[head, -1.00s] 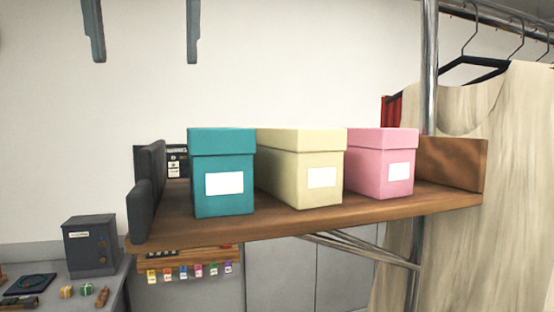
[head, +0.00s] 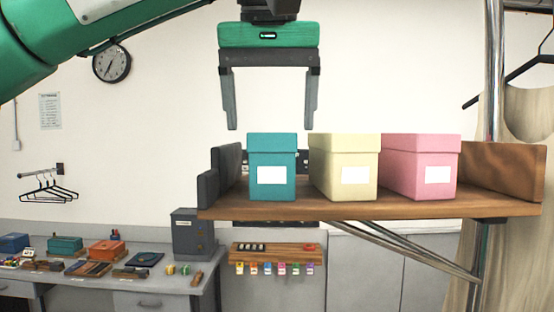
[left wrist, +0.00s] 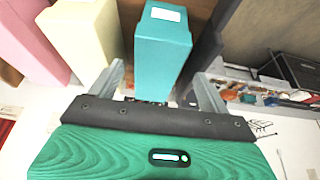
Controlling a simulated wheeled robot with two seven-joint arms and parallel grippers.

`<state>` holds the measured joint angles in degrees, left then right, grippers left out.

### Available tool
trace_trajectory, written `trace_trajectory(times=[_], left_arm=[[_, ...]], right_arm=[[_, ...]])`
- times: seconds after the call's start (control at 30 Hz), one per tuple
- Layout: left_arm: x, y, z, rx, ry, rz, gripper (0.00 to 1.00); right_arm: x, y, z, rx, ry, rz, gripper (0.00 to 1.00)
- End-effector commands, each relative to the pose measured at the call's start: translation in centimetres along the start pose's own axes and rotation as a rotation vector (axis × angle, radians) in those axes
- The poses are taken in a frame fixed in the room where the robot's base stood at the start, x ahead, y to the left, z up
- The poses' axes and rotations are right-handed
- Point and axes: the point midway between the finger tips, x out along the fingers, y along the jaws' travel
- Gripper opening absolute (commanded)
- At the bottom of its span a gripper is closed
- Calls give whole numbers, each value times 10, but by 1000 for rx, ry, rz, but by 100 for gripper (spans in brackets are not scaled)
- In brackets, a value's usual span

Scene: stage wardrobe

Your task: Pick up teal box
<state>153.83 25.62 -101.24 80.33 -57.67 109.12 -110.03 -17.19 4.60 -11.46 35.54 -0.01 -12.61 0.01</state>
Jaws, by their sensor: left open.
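The teal box (head: 271,168) stands upright on a wooden shelf (head: 380,209), with a lid and a white label on its front. It also shows in the left wrist view (left wrist: 162,50), between and beyond the fingers. My left gripper (head: 270,126) is open and empty, fingers pointing down, just above the teal box in the head view. The fingertips look apart from the box, one to each side of it. In the left wrist view the left gripper (left wrist: 165,85) spans wider than the box. My right gripper is not in view.
A cream box (head: 344,166) stands close right of the teal box, and a pink box (head: 420,167) beyond it. Dark upright pieces (head: 226,170) stand at the shelf's left end. A wooden end board (head: 503,166) and metal pole (head: 493,80) are at the right.

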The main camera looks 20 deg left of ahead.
Motion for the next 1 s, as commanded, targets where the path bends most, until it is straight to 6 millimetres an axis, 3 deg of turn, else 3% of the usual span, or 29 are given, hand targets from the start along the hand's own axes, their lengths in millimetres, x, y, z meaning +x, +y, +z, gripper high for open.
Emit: trace_trajectory(times=[0.3,0.5,0.73,0.77,1.0], left_arm=[[29,6,0,-1,-2,-3,80],[50,7,1,-1,-1,-1,80],[53,7,2,-1,-1,0,80],[53,7,2,-1,-1,0,78],[53,7,1,-1,-1,0,31]], right_arm=[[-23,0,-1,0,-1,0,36],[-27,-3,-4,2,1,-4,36],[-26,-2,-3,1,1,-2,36],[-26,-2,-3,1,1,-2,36],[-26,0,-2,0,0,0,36]])
